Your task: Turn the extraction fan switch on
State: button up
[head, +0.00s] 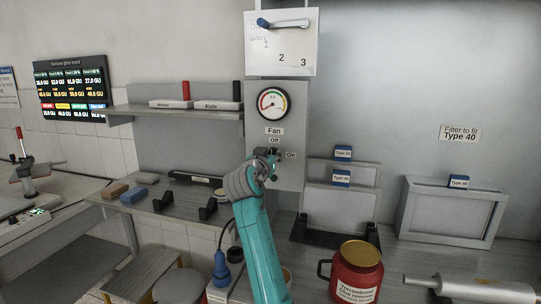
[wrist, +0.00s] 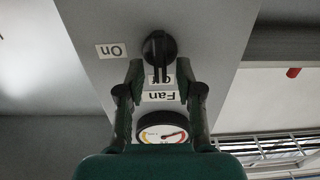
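The fan switch (wrist: 158,47) is a round black knob with a narrow handle, on a grey panel. In the wrist view, which is upside down, its handle points toward the "Off" label (wrist: 153,83), and the "On" label (wrist: 112,51) is to the left. My gripper (wrist: 160,65) is open, with one fingertip on each side of the handle; I see gaps between fingers and handle. In the head view my gripper (head: 272,158) is in front of the panel, between the "Off" label (head: 273,140) and the "On" label (head: 291,155), and hides most of the switch.
A round gauge (head: 272,104) is above the "Fan" label (head: 274,131). A shelf (head: 175,112) is to the left. A red pot (head: 356,272) and filter frames (head: 342,200) stand right of my arm.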

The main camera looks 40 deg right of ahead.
grip_shut()
jog(key=shift+m, duration=0.3)
jog(key=m, duration=0.3)
jog(key=shift+s+d+m, duration=0.15)
jog(key=shift+m, duration=0.15)
jog(key=shift+s+d+f+m, duration=0.1)
jog(key=shift+f+m, duration=0.15)
jog(key=shift+m, duration=2)
jog(key=shift+s+d+f+m, duration=0.1)
jog(key=shift+f+m, duration=0.1)
jog(key=shift+m, duration=2.1)
jog(key=shift+s+d+f+m, duration=0.1)
jog(key=shift+f+m, duration=0.15)
jog(key=shift+m, duration=2)
